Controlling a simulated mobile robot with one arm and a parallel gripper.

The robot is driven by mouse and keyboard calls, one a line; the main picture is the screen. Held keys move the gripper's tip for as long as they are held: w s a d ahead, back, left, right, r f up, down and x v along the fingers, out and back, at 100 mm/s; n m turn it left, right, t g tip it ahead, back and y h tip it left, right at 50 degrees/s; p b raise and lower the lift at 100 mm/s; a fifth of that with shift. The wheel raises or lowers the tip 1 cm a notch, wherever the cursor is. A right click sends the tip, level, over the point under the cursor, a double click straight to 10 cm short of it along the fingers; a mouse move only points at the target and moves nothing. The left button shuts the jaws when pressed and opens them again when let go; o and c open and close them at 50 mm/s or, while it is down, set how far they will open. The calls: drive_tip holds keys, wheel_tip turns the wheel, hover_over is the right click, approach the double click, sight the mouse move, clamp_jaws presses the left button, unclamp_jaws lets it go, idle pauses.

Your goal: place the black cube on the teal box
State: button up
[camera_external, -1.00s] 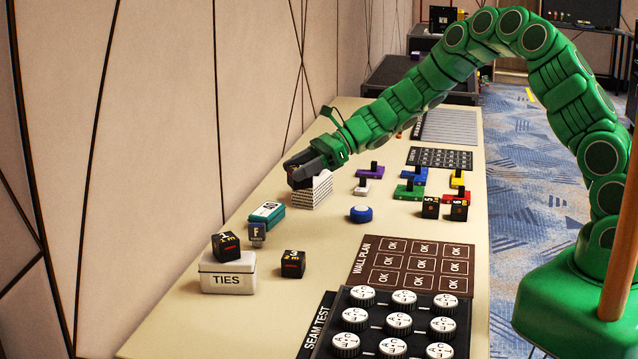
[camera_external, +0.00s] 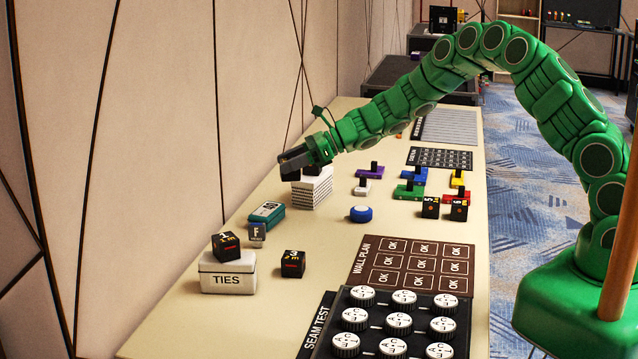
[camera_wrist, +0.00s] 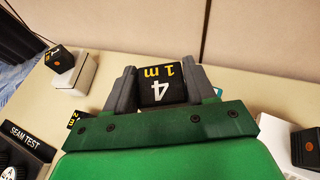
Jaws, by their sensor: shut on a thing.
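My gripper (camera_external: 290,158) is shut on a black cube (camera_wrist: 163,84) marked "4" and "1m" in the wrist view. In the external view the held cube (camera_external: 289,174) is a dark shape mostly behind the fingers, at the left edge of the white stack and above table height. The teal box (camera_external: 267,213) lies on the table, nearer the camera than the stack. In the wrist view only a small teal patch (camera_wrist: 217,91) shows beside the right finger; the rest is hidden.
Another black cube (camera_wrist: 307,147) sits on the white stack (camera_external: 312,187). A grey tag marked F (camera_external: 257,232) stands against the teal box. A black cube (camera_external: 226,245) rests on the TIES box (camera_external: 228,277); another (camera_external: 292,263) is on the table. A blue button (camera_external: 361,213) is right.

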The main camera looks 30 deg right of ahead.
drive_tip(key=shift+w+a+f, duration=0.55)
drive_tip(key=shift+w+f, duration=0.7)
drive_tip(key=shift+w+a+f, duration=0.55)
drive_tip(key=shift+w+f, duration=0.7)
drive_tip(key=shift+f, duration=0.05)
drive_tip(key=shift+w+a+f, duration=0.55)
drive_tip(key=shift+w+f, duration=0.7)
drive_tip(key=shift+f, duration=1.3)
drive_tip(key=shift+f, duration=0.2)
drive_tip(key=o, duration=1.1)
drive_tip(key=shift+c, duration=0.2)
drive_tip(key=shift+r, duration=0.1)
drive_tip(key=shift+d+r, duration=0.1)
drive_tip(key=v, duration=1.2)
